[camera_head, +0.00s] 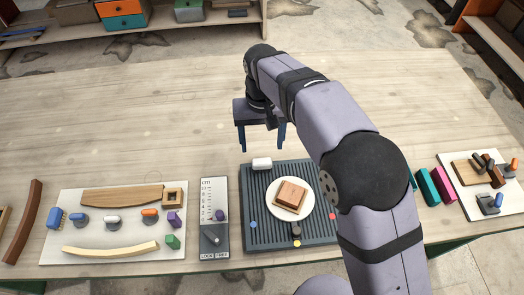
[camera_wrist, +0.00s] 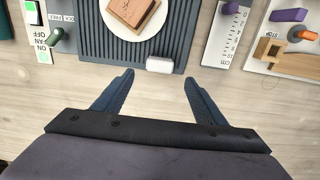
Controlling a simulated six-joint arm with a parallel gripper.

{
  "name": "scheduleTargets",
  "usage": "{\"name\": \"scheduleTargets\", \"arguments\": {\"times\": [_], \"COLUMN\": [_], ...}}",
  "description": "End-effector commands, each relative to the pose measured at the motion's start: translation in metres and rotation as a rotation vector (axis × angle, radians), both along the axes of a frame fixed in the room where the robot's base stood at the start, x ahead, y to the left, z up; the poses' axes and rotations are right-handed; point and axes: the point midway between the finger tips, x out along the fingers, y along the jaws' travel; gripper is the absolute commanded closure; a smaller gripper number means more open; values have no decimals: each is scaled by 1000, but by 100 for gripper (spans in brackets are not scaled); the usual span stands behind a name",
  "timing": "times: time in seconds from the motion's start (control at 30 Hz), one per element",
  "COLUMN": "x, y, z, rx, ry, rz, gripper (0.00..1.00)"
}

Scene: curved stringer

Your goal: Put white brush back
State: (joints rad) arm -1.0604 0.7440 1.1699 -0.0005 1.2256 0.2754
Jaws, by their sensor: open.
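A small white block with rounded edges, likely the white brush (camera_head: 262,163), lies at the far edge of the dark ribbed mat (camera_head: 253,195). It also shows in the wrist view (camera_wrist: 159,65), near the mat's edge; its bristles cannot be made out. My gripper (camera_head: 261,138) is open and empty, its two blue fingers pointing toward the white block. In the wrist view my gripper (camera_wrist: 159,78) has its fingertips spread wider than the block, with bare table between them. The block is just beyond the fingertips, not held.
A wooden block (camera_head: 291,195) sits on a round white plate (camera_head: 271,203) on the mat. A grey scale panel (camera_head: 208,250) stands left of it. A white board (camera_head: 60,250) holds a blue brush (camera_head: 55,217) and several knobs. Bare table lies behind the mat.

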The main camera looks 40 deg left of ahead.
Motion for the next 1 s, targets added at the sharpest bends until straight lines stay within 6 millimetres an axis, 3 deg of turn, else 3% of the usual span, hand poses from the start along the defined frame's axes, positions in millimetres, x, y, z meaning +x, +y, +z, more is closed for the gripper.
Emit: {"name": "scheduleTargets", "arguments": {"times": [0.2, 0.47, 0.63, 0.77, 0.9, 1.0], "x": [0, 1, 20, 49, 79, 87], "y": [0, -2, -25, -73, -154, -221], "z": [15, 16, 18, 20, 20, 17], "rx": [0, 0, 0, -1, 0, 1], "ry": [0, 0, 0, 0, 0, -2], "rz": [0, -2, -44, -121, -244, -341], "gripper": [35, 35, 35, 35, 35, 35]}}
